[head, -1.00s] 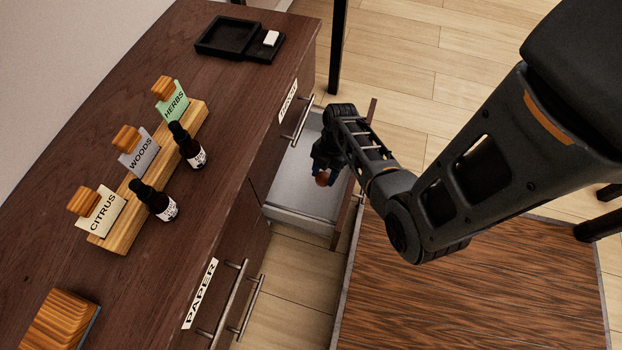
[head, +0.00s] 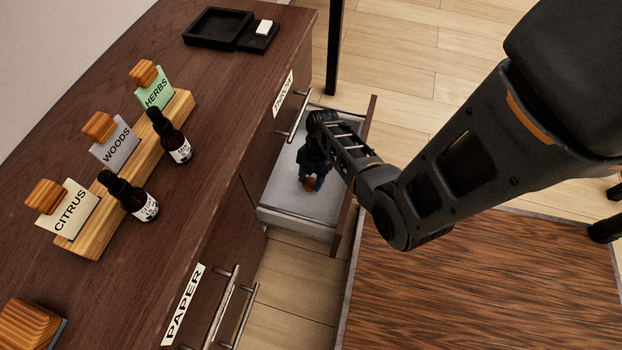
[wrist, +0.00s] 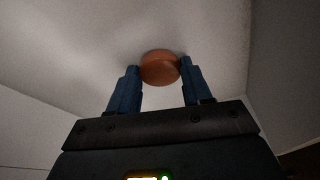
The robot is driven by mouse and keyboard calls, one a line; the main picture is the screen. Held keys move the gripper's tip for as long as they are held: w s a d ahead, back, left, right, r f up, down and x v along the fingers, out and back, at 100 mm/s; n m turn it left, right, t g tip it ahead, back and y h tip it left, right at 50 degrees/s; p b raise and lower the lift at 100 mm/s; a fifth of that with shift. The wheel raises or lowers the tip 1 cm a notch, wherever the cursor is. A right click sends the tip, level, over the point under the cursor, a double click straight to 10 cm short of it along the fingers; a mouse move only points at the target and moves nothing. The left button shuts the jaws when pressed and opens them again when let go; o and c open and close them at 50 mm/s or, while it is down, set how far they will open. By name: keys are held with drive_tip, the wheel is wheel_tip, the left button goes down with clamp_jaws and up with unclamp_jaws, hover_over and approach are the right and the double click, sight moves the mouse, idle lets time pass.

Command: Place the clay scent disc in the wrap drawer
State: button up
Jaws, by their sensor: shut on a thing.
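The clay scent disc (head: 310,185) is small, round and reddish-brown. My gripper (head: 312,178) is shut on it, low inside the open drawer (head: 283,196). In the wrist view the disc (wrist: 160,67) sits between the two blue fingertips of my gripper (wrist: 158,75), over the pale drawer floor (wrist: 75,50). I cannot tell whether the disc touches the floor. The drawer has a grey inside and is pulled out below a label (head: 283,93) that is hard to read. My arm hides part of the drawer's far side.
Two dropper bottles (head: 129,195) (head: 169,136) stand beside a wooden rack with cards on the cabinet top (head: 207,135). A black tray (head: 214,28) and a white block (head: 265,27) are at the back. A drawer labelled PAPER (head: 185,305) is nearer, with protruding handles.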

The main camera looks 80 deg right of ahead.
drive_tip(key=shift+f, duration=0.1)
drive_tip(key=o, duration=1)
drive_tip(key=shift+o, duration=0.2)
drive_tip(key=p+v, duration=0.6)
drive_tip(key=v, duration=0.6)
drive_tip(key=shift+s, duration=0.1)
